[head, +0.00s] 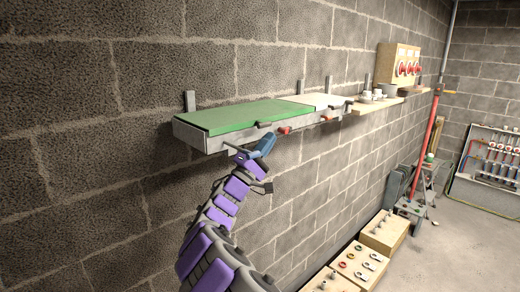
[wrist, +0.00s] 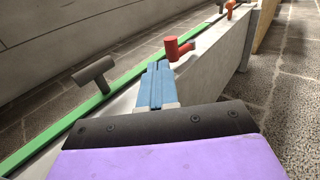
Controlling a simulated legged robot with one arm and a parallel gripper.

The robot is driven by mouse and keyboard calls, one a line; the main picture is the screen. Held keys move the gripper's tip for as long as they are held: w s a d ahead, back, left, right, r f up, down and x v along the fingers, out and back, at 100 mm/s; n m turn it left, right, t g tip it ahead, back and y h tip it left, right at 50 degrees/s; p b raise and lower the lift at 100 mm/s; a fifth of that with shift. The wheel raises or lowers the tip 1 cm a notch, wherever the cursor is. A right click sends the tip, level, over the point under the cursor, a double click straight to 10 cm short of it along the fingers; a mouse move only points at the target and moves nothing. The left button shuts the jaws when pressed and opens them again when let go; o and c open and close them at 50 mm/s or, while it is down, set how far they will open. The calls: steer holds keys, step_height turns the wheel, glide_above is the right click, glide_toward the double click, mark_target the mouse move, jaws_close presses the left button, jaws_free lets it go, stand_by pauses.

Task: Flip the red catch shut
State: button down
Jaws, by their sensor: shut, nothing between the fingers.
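The red catch (head: 284,130) sits on the front edge of a long grey box (head: 190,134) with a green lid (head: 225,116), mounted on the block wall. In the wrist view the red catch (wrist: 174,48) has an upright round knob and a short stub pointing right. My gripper (head: 269,139) is just below and left of the catch in the head view. In the wrist view its blue fingers (wrist: 159,66) are together and empty, with the tips close to the catch. I cannot tell whether they touch it.
A black T-shaped handle (wrist: 94,72) stands left of my fingers. A second, orange-red catch (wrist: 230,8) is farther along the edge. A shelf (head: 375,105) with cups continues right. Wooden trays (head: 384,232) of parts stand on the floor below. Open floor lies at right.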

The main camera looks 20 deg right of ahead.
mark_target(286, 130)
steer(key=shift+s+d+r+g+y+p, duration=0.1)
steer(key=shift+d+r+g+y+p, duration=0.15)
steer(key=shift+d+r+y, duration=0.25)
steer(key=shift+d+r+g+y+p, duration=0.2)
steer(key=shift+d+r+g+p, duration=0.1)
steer(key=shift+d, duration=0.3)
stand_by(0.8)
